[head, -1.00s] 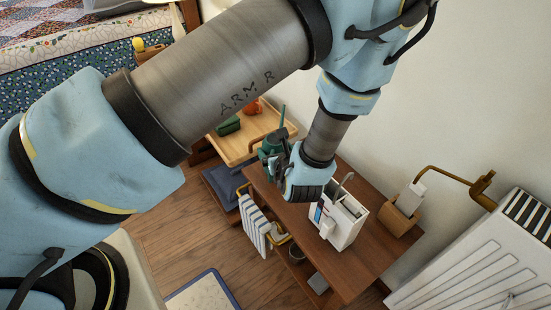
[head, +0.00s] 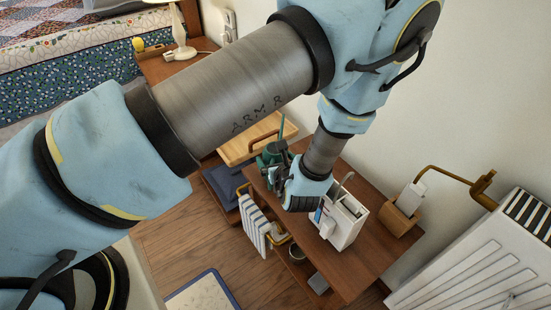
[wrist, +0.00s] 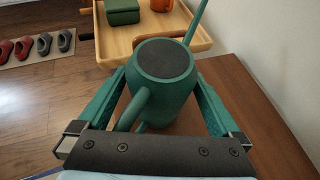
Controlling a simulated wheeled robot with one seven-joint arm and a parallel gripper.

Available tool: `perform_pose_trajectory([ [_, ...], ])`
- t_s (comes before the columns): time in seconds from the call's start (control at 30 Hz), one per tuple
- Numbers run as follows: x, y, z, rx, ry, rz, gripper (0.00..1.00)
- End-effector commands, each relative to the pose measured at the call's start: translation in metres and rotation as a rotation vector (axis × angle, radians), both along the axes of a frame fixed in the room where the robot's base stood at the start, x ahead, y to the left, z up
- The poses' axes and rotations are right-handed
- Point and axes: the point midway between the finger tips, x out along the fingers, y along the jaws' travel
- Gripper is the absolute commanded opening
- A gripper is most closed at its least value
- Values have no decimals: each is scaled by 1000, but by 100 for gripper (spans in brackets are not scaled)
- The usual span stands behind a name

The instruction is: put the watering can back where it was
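The watering can is dark green with a long thin spout. In the wrist view the watering can (wrist: 165,92) sits between the two fingers, its dark round face towards the camera and its spout pointing up right. My gripper (wrist: 160,88) is shut on it. In the head view my gripper (head: 284,166) and the watering can (head: 268,157) are at the far left end of the brown wooden desk (head: 352,262). I cannot tell whether the can touches the desk.
A striped towel (head: 254,222) hangs at the desk's side. A radiator (head: 480,265) is at right.

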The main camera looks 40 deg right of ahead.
Motion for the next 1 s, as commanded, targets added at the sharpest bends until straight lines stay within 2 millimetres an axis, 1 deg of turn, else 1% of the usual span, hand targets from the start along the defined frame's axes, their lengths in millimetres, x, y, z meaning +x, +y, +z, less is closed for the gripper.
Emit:
perform_pose_trajectory([
  [0.13,0,0,6,0,0,0,100],
  [0.17,-3,1,5,0,1,-1,100],
  [0.27,-16,5,11,0,1,-4,100],
  [0.6,-73,30,44,-1,2,-4,100],
  [0.7,-85,36,51,0,1,-2,100],
  [0.83,-94,40,57,0,0,-1,100],
  [1.0,-98,42,59,1,0,0,100],
])
